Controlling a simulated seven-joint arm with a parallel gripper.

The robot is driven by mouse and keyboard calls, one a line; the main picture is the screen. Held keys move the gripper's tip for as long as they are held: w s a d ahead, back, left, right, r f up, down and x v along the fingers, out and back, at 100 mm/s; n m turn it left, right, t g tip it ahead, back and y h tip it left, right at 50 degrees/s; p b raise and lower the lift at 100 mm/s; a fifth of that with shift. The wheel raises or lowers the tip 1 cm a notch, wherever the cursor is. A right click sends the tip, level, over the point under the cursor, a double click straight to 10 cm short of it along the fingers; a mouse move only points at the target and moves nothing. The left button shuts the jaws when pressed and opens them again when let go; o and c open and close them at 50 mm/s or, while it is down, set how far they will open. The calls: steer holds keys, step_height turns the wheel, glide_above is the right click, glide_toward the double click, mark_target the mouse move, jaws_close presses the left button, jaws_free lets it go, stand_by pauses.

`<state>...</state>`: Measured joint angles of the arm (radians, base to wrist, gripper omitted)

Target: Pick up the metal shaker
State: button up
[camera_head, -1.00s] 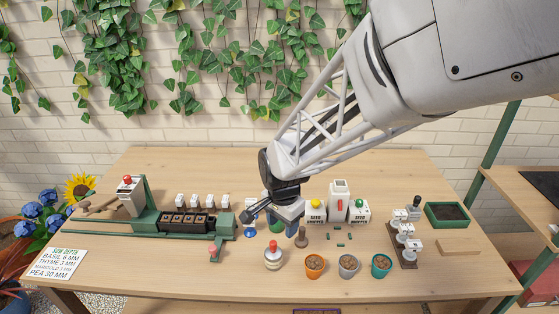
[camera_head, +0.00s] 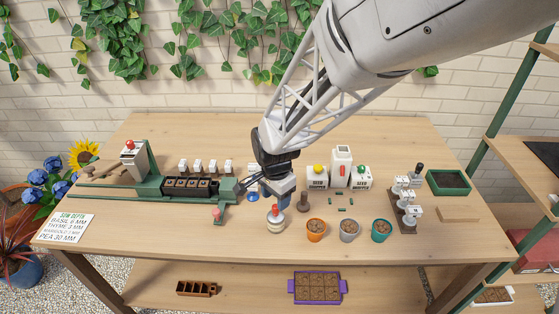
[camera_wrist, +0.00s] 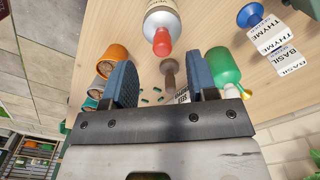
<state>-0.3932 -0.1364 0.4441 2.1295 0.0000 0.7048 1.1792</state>
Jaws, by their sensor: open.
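The shaker (camera_head: 275,221), a pale metallic bottle with a red tip, stands upright near the front middle of the table. In the wrist view the shaker (camera_wrist: 162,22) shows at the top centre, with its red tip toward me and part of its label visible. My gripper (camera_head: 272,188) is just behind and above it in the head view. In the wrist view my gripper (camera_wrist: 160,62) has its two blue-padded fingers apart, with nothing held. The shaker lies beyond the fingertips and is not between them.
A brown tamper (camera_wrist: 170,72) stands close by, seen between the fingers. A green bottle (camera_wrist: 222,68) is beside the right finger. Several small pots, including an orange pot (camera_head: 316,229), stand right of the shaker. A green seeding device (camera_head: 160,187) fills the left.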

mark_target(276, 206)
steer(key=shift+f, duration=0.2)
steer(key=shift+w+f, duration=0.1)
steer(key=shift+f, duration=2.4)
steer(key=shift+c, duration=0.3)
jaws_close()
